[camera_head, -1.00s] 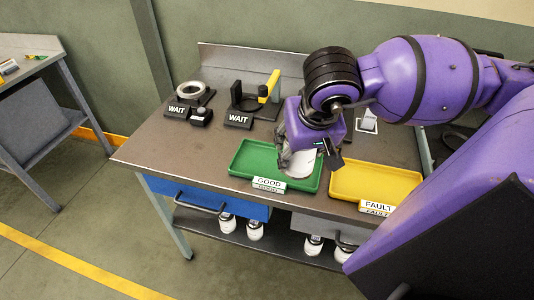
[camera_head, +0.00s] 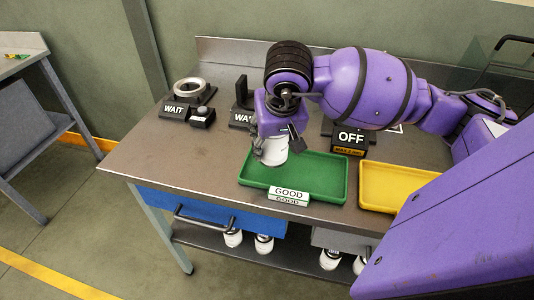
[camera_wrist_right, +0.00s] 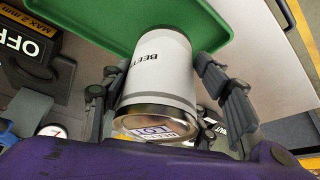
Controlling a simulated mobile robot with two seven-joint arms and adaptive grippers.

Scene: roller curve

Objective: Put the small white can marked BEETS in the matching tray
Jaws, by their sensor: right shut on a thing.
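The small white can (camera_head: 273,150) is held in my right gripper (camera_head: 274,142). In the right wrist view the can (camera_wrist_right: 160,75) shows the word BEETS on its side and a metal-rimmed end with a label, its fingers on both sides. The can is near the back left edge of the green tray (camera_head: 325,195), which carries a GOOD sign (camera_head: 288,194); it looks to be above the table. The yellow tray (camera_head: 385,205) is right of the green one, partly hidden by my purple body. My left gripper is not in view.
A black stand marked OFF (camera_head: 350,138) is behind the green tray. A WAIT block with a metal ring (camera_head: 190,90) and another partly hidden WAIT stand (camera_head: 241,118) are at the back left. Several white cans stand on the lower shelf (camera_head: 205,240). The table's left front is clear.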

